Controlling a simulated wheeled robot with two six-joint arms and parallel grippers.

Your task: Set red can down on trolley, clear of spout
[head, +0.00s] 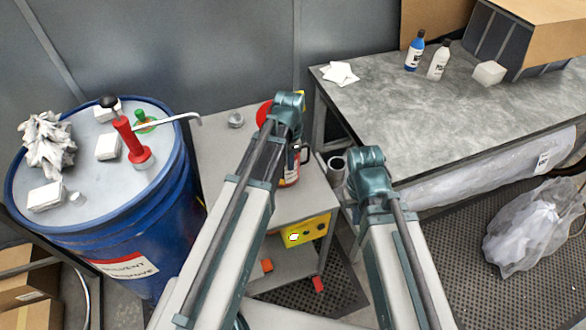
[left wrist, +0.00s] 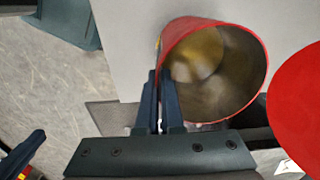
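The red can (head: 291,173) with a pale label is over the right part of the grey trolley top (head: 217,150), partly behind my left arm. The left wrist view looks into its open mouth (left wrist: 215,70). My left gripper's fingers (left wrist: 159,105) are close together at the can's side; what lies between them is mostly hidden. I cannot tell whether the can's base touches the trolley. The metal spout (head: 180,117) reaches from the red pump (head: 130,140) over the trolley's left edge, apart from the can. My right gripper is hidden behind its arm in the head view.
The blue drum (head: 165,215) stands left of the trolley. A red disc (head: 263,113) and a small grey cap (head: 236,119) lie farther back on the trolley. A grey cylinder (head: 336,168) stands at its right edge. A workbench (head: 420,120) is to the right.

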